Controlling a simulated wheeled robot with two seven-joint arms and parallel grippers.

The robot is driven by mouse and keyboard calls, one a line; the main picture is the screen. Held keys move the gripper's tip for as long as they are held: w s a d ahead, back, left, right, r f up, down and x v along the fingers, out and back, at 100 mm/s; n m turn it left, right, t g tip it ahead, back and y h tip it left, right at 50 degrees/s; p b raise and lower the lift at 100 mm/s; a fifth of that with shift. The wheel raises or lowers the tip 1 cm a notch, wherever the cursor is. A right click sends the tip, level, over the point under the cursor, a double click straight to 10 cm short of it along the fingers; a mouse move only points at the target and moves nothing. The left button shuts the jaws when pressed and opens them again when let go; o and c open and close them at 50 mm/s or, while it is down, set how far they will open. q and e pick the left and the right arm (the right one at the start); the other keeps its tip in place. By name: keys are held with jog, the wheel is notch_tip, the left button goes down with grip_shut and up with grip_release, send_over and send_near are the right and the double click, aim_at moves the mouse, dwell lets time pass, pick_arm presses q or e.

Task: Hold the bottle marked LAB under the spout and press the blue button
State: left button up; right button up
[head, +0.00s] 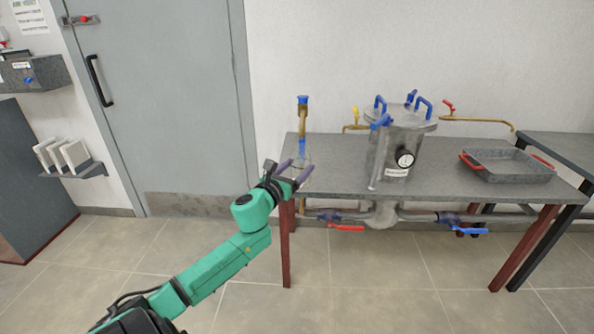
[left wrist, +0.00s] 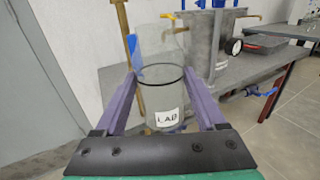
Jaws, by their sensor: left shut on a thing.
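My left gripper (head: 294,172) is at the left end of the grey table. Its purple fingers (left wrist: 163,92) are shut on a clear glass bottle (left wrist: 162,92), one on each side. The bottle is upright, looks empty, and its white label (left wrist: 164,119) reads LAB. In the head view the bottle (head: 305,158) is faint. A blue round spot, which looks like the button (head: 29,80), is on the front of a grey wall box (head: 50,70) at the far left, well away from the bottle. I cannot make out a spout on that box. My right gripper is not in view.
A brass pipe with blue fittings (head: 303,108) rises just behind the bottle. A steel vessel (head: 400,150) with a gauge and a red-handled tray (head: 508,165) stand on the table (head: 445,184). A shelf with white blocks (head: 80,172) juts out left of the door (head: 160,100).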

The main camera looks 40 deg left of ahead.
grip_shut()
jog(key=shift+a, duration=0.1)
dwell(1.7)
